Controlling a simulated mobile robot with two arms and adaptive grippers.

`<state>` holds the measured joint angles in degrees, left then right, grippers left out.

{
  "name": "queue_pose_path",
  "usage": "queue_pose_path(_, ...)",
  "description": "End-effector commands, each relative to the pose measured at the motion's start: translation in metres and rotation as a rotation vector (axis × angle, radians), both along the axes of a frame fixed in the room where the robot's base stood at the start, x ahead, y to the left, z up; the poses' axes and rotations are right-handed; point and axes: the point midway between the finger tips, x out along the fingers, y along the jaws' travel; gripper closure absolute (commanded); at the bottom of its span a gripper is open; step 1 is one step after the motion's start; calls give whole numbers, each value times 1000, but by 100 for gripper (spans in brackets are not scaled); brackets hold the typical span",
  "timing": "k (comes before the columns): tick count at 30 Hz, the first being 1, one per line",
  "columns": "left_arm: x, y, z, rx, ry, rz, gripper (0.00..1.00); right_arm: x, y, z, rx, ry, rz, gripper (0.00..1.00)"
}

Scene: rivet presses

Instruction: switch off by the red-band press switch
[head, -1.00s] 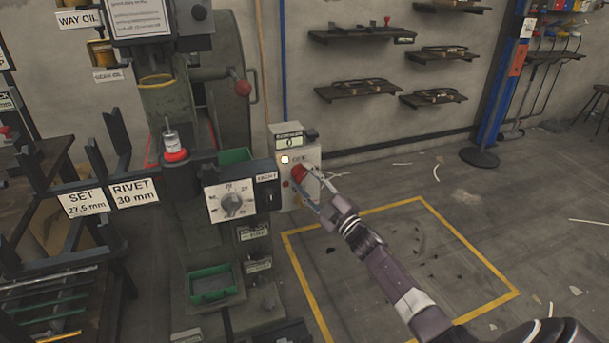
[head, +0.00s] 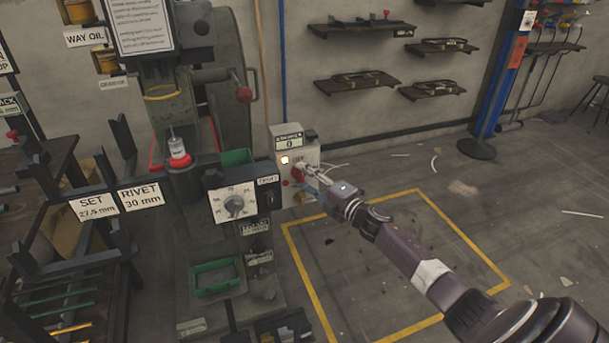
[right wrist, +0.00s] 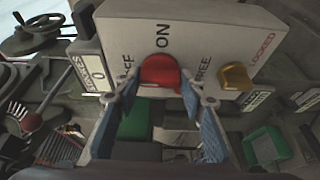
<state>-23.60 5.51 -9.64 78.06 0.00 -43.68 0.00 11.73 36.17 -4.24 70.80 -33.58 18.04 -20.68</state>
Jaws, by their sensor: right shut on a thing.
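The press switch is a red knob (right wrist: 160,72) on a pale grey box (head: 308,155) on the right side of the green press (head: 170,100). The right wrist view shows "ON" above the knob and a partly covered "OFF" to its left. My right gripper (right wrist: 160,86) has its blue fingers on both sides of the red knob, shut on it. In the head view my right gripper (head: 306,174) reaches the box from the right and partly hides the knob. Which way the knob points is unclear. My left gripper is not in view.
A yellow knob (right wrist: 236,78) between "FREE" and "LOCKED" sits beside the red knob. A small lamp (head: 285,160) on the box glows white. A white dial panel (head: 233,203) stands left of the box. The yellow-outlined floor (head: 400,260) is mostly clear.

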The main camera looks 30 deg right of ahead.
Motion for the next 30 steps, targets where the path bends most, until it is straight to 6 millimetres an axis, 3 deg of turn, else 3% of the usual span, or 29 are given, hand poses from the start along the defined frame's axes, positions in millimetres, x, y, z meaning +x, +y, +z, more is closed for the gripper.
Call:
queue_pose_path(15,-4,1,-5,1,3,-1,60,0,1,-2,-21,7,1,87)
queue_pose_path(16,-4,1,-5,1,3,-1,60,0,1,-2,-21,7,1,62)
queue_pose_path(20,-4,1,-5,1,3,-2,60,0,1,-1,-20,7,1,47)
queue_pose_path(30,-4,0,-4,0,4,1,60,-2,0,-1,-18,5,1,45)
